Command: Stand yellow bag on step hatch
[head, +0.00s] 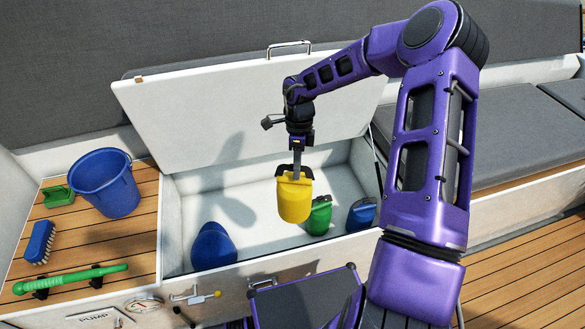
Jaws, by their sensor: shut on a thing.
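My gripper (297,170) points down and is shut on the top of the yellow bag (294,200). The bag hangs upright over the open white locker (240,210), in front of the raised lid. The fingertips are small in the view and partly merge with the bag's dark top edge. No surface is clearly marked as the step hatch. A dark grey flat-topped panel (305,300) sits low in front of the locker, partly behind my arm; I cannot tell if it is the hatch.
A blue bag (213,246), a green bag (319,216) and another blue bag (361,214) are in the locker. The raised white lid (215,110) stands behind.

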